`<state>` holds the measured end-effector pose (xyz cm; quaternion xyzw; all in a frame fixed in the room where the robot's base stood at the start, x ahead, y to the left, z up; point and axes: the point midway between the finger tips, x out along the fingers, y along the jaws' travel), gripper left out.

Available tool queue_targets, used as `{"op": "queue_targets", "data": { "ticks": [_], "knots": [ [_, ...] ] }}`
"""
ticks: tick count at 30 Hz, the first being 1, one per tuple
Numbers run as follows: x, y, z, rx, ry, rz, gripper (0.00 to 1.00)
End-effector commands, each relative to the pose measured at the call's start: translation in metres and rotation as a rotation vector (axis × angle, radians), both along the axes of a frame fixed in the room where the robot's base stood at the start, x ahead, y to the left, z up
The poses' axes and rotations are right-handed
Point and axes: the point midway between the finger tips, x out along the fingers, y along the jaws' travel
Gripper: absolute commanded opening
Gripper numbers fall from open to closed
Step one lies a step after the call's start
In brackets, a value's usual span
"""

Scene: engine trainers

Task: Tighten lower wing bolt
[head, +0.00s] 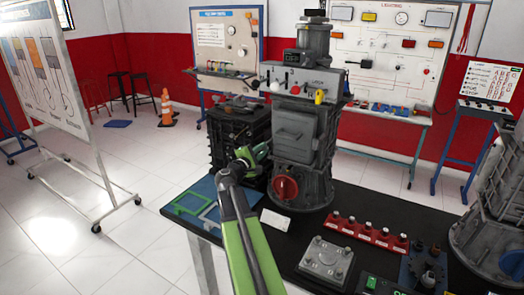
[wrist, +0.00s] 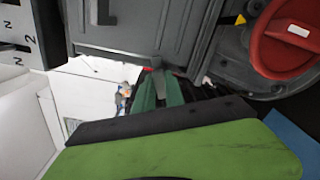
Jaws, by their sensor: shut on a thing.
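My gripper (wrist: 160,88) has its two green fingers close together at the lower edge of a grey hinged panel (wrist: 140,25) on the machine. The fingers are shut on a small part there, the lower wing bolt, which is mostly hidden between them. A small red bit shows beside one fingertip. In the head view my gripper (head: 262,150) reaches the left side of the grey machine (head: 320,140), by the panel (head: 297,137). The bolt cannot be made out in that view.
A red rotary knob (head: 285,188) sits below the panel; it also shows in the wrist view (wrist: 288,42). A dark ribbed block (head: 232,130) stands behind my gripper. The black bench (head: 340,205) carries a red strip (head: 366,234) and a metal plate (head: 325,262).

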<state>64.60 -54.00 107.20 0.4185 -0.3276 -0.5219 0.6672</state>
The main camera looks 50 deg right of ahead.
Motion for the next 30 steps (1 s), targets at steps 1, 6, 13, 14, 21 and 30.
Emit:
{"op": "queue_targets", "data": {
  "ticks": [1, 6, 13, 14, 21, 30],
  "knots": [
    [-0.0006, 0.0001, -0.0009, 0.012, -0.039, -0.001, 0.0],
    [-0.001, 0.0, -0.0016, 0.046, -0.18, -0.001, 0.0],
    [-0.0013, -0.0002, -0.0023, 0.083, -0.329, -0.002, 0.0],
    [-0.0013, -0.0002, -0.0023, 0.086, -0.343, -0.002, 0.0],
    [-0.0017, -0.0004, -0.0026, 0.107, -0.426, -0.003, 0.0],
    [-0.0019, -0.0007, -0.0028, 0.114, -0.455, -0.004, 0.0]
  ]
}}
